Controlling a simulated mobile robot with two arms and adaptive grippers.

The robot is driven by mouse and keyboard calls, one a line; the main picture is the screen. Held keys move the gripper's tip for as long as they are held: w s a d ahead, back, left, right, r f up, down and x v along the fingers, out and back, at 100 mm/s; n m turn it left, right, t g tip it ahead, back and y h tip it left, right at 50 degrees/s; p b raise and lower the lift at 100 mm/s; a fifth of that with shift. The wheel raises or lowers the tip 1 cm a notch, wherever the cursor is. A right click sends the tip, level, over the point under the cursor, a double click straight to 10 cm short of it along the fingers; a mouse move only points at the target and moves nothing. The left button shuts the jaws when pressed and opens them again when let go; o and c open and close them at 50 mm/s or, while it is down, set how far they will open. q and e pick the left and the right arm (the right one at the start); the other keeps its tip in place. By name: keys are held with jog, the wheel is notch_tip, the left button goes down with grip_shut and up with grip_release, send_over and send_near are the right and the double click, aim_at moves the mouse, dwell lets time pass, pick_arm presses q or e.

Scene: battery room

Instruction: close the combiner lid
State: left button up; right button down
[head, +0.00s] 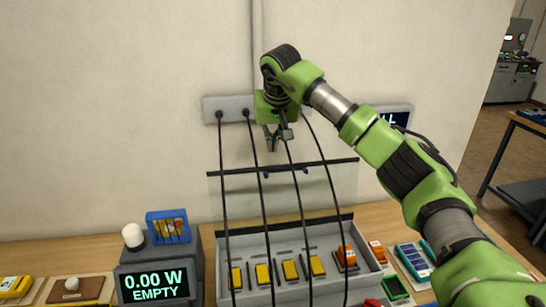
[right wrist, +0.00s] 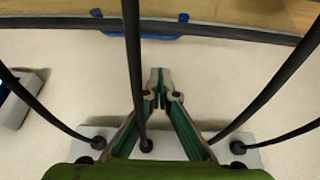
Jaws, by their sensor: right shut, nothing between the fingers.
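The combiner (head: 363,268) is a grey open box on the bench with several yellow connectors and one orange part inside. Its clear, black-edged lid (head: 242,198) stands upright, open, at the back of the box. A blue handle (right wrist: 150,37) shows on the lid's top edge in the right wrist view. My right gripper (head: 272,147) is shut and empty, above the lid's top edge near the wall. It is also seen among the cables in the right wrist view (right wrist: 160,75). Part of the lid is hidden behind cables. My left gripper is out of view.
Several black cables (head: 266,215) hang from a grey wall strip (head: 216,104) down to the box, past the lid and close to my right gripper. A display (head: 154,286) reads 0.00 W EMPTY at the left. A small green tray (head: 395,287) lies right of the box.

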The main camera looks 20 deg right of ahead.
jog(key=f+p, duration=0.1)
jog(key=s+f+p, duration=0.1)
jog(key=f, duration=0.1)
jog(key=f+p, duration=0.1)
jog(key=shift+s+a+f, duration=0.2)
jog(key=shift+s+f, duration=0.1)
jog(key=shift+s, duration=0.1)
jog(key=shift+f, duration=0.15)
